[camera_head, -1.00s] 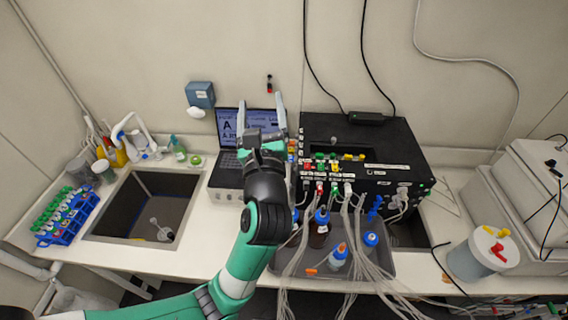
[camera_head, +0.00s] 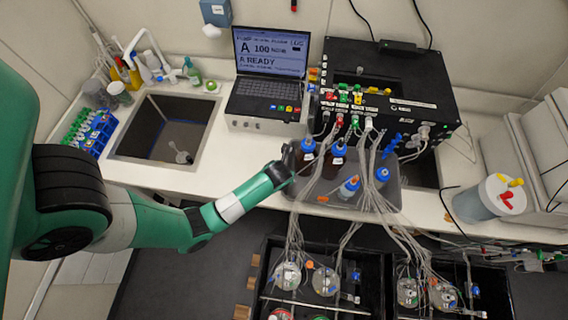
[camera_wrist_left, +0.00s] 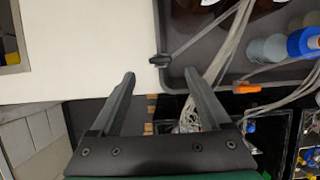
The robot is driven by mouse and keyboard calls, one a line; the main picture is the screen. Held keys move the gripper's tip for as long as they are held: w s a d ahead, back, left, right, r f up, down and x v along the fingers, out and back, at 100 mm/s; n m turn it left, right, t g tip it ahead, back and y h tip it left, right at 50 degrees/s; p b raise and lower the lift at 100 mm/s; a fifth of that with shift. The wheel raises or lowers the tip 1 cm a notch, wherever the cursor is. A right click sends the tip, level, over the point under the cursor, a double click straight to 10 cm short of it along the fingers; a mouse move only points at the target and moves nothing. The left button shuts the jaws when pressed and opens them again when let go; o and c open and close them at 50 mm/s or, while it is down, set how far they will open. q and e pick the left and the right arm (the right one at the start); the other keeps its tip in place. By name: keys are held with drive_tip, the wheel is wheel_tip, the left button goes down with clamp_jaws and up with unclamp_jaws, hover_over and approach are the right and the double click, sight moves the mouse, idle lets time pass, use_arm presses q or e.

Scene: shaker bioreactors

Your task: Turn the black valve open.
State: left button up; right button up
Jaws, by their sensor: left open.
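In the left wrist view a small black valve (camera_wrist_left: 160,60) sits at the corner of the grey tray (camera_wrist_left: 178,75), with a thin tube running from it. My left gripper (camera_wrist_left: 159,74) is open and empty, its two fingers spread either side of the valve's line in that view; the valve shows just beyond the fingertips, apparently not touched. In the head view the left gripper (camera_head: 287,172) is at the tray's left front edge, and I cannot clearly make out the valve there. My right gripper is not in view.
An orange valve (camera_wrist_left: 246,87) lies on the tray's front edge, right of the fingers. Blue-capped bottles (camera_head: 349,187) and loose tubes fill the tray. Shaker vessels (camera_head: 288,275) stand below. The white counter (camera_head: 235,152) left of the tray is clear.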

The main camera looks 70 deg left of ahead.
use_arm(q)
drive_tip(key=b+x, duration=0.1)
drive_tip(key=x, duration=0.5)
drive_tip(key=shift+a+f, duration=0.1)
drive_tip(key=shift+f, duration=0.1)
drive_tip(key=shift+c, duration=0.3)
clamp_jaws()
